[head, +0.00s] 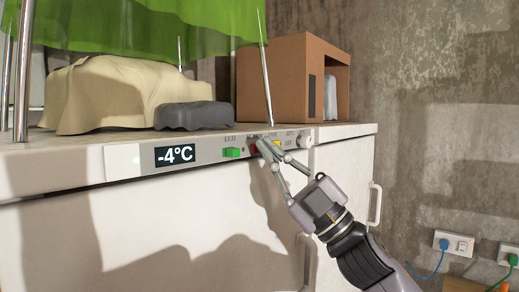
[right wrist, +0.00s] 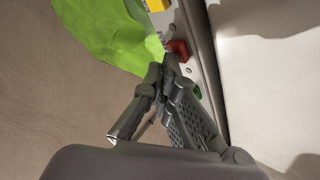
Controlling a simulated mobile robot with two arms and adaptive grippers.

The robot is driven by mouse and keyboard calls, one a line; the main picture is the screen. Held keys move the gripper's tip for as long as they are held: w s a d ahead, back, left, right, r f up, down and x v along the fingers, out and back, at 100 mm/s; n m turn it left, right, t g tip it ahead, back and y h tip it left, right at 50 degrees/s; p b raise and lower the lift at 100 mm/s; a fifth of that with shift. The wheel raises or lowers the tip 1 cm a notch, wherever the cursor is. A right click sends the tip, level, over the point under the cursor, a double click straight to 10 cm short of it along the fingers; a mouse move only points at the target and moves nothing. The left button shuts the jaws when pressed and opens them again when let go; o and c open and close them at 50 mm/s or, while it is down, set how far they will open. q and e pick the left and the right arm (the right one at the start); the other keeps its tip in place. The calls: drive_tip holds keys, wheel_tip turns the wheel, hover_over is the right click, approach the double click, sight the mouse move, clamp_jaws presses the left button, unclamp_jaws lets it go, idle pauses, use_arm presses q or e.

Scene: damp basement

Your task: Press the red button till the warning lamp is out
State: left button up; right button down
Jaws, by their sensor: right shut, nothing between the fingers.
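The red button (head: 254,147) is on the white control panel along the freezer's front edge, partly hidden behind my right fingers. My right gripper (head: 270,150) is shut and empty, reaching up from the lower right, with its fingertips at the red button. In the right wrist view the red button (right wrist: 178,50) shows just beyond the closed fingertips (right wrist: 169,62). I cannot tell whether they touch. I cannot make out a lit warning lamp; a small dark round spot (head: 243,149) sits between the red and green buttons. My left gripper is not in view.
The panel also has a display reading -4°C (head: 175,154), a green button (head: 231,152), a yellow button (head: 277,143) and a white knob (head: 305,141). A cloth-covered heap (head: 115,90), a grey block (head: 193,115) and a cardboard box (head: 272,75) stand on top. Green sheeting (head: 140,25) hangs above.

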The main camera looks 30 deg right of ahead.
drive_tip(key=shift+s+d, duration=0.2)
drive_tip(key=shift+s, duration=0.35)
drive_tip(key=shift+b, duration=0.3)
drive_tip(key=s+b, duration=0.1)
drive_tip(key=s+d+b, duration=0.1)
drive_tip(key=s+b, duration=0.1)
drive_tip(key=s+d+b, duration=0.1)
drive_tip(key=s+b, duration=0.1)
drive_tip(key=shift+s+d, duration=0.15)
drive_tip(key=shift+s, duration=0.1)
